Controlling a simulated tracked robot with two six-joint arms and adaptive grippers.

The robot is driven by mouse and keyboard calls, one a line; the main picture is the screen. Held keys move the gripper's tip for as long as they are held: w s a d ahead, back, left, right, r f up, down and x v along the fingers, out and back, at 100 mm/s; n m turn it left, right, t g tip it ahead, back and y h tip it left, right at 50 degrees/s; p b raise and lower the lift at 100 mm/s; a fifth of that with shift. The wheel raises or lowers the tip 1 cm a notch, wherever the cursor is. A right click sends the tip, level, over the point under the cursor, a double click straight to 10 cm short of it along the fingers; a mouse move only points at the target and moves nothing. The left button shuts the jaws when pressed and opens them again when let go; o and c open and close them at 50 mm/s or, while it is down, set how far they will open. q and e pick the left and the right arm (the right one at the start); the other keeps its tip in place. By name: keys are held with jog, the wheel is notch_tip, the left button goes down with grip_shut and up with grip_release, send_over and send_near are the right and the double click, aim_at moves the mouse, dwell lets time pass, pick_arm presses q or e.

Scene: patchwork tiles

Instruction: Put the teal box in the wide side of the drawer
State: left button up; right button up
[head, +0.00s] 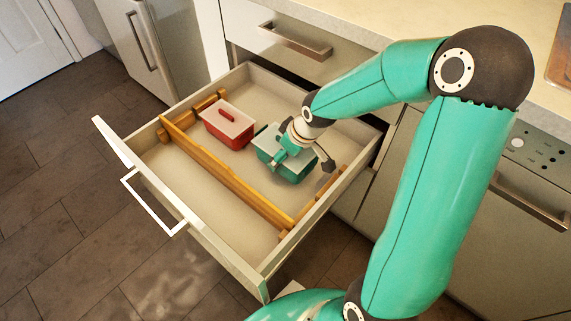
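The drawer (214,249) is pulled out, and a wooden divider (222,172) splits it into a narrow strip by the front and a wide side by the cabinet. The teal box (290,170), with a pale lid, is upright in the wide side, right of a red box; it looks to rest on the drawer floor. My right gripper (303,162) is over the teal box with its fingers spread apart, one over the lid and one past the box's right end. The gripper hides part of the lid. My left gripper is not in view.
The red box (228,125) with a pale lid and red handle stands in the wide side. The narrow strip is empty. A closed drawer (270,45) and the countertop (345,15) are behind. Dark floor (70,180) lies clear at left.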

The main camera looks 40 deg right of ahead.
aim_at(301, 156)
notch_tip(301, 156, down, 4)
jog(key=shift+f+b, duration=0.1)
jog(key=shift+b, duration=0.65)
jog(key=o, duration=0.8)
jog(key=shift+o, duration=0.2)
jog(key=shift+s+r+p, duration=0.15)
jog(key=shift+r+p, duration=0.2)
jog(key=shift+r, duration=0.25)
jog(key=p+v, duration=0.3)
jog(key=v, duration=0.8)
jog(key=shift+p, duration=0.35)
